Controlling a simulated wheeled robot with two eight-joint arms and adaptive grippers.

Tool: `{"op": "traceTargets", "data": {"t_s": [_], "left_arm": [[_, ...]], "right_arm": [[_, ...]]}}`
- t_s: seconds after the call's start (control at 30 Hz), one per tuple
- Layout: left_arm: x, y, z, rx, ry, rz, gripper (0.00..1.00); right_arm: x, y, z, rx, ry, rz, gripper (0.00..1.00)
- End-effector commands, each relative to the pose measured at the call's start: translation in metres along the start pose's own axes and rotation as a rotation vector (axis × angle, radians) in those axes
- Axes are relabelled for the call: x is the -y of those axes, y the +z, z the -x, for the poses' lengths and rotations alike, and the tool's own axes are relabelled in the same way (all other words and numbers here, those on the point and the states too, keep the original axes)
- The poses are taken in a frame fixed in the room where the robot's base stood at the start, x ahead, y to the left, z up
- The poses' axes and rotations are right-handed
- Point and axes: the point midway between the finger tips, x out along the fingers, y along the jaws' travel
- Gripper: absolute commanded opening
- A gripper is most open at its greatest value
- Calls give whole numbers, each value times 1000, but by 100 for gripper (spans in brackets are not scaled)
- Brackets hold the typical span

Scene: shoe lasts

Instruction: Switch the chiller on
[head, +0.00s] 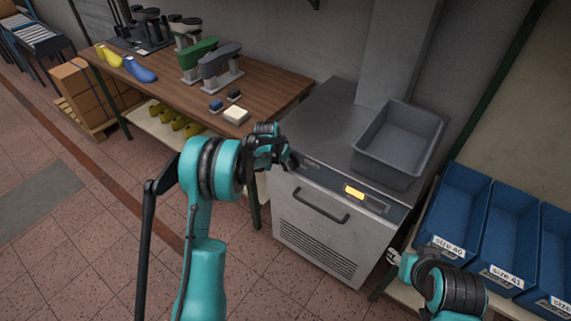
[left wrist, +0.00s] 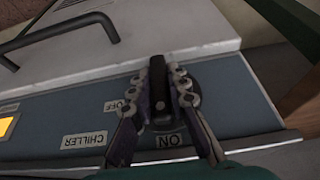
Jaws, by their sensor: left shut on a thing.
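The chiller (head: 318,232) is a grey metal cabinet with a handle, a vent and a blue-grey control strip along its top front edge. An amber panel (head: 354,191) glows on the strip. My left gripper (head: 291,163) is at the strip's left end. In the left wrist view it (left wrist: 164,95) is shut on a black rotary switch (left wrist: 158,75). The switch bar stands roughly in line with the ON label (left wrist: 168,141). The OFF label (left wrist: 117,107) is to its left. The fingers hide part of the switch. My right gripper (head: 393,257) is near the chiller's right side, its jaws unclear.
A grey tray (head: 397,145) sits on the chiller top. Blue bins (head: 455,205) with size labels stand at right. A wooden bench (head: 270,88) with shoe lasts and presses is at left. The tiled floor in front is clear.

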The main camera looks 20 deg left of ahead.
Motion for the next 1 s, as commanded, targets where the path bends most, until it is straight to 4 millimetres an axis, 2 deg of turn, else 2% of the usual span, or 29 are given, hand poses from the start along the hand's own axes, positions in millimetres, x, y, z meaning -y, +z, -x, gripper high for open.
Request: {"op": "traceTargets", "data": {"t_s": [0.43, 0.47, 0.53, 0.87, 1.0], "left_arm": [[-1, 1, -1, 2, 10, 4, 0], [-1, 1, -1, 2, 10, 4, 19], [-1, 1, -1, 3, 10, 4, 37], [0, 0, 1, 1, 9, 4, 37], [0, 0, 16, 1, 9, 5, 37]], "right_arm": [[0, 0, 0, 0, 0, 0, 40], [0, 0, 0, 0, 0, 0, 40], [0, 0, 0, 0, 0, 0, 40], [0, 0, 0, 0, 0, 0, 40], [0, 0, 0, 0, 0, 0, 40]]}}
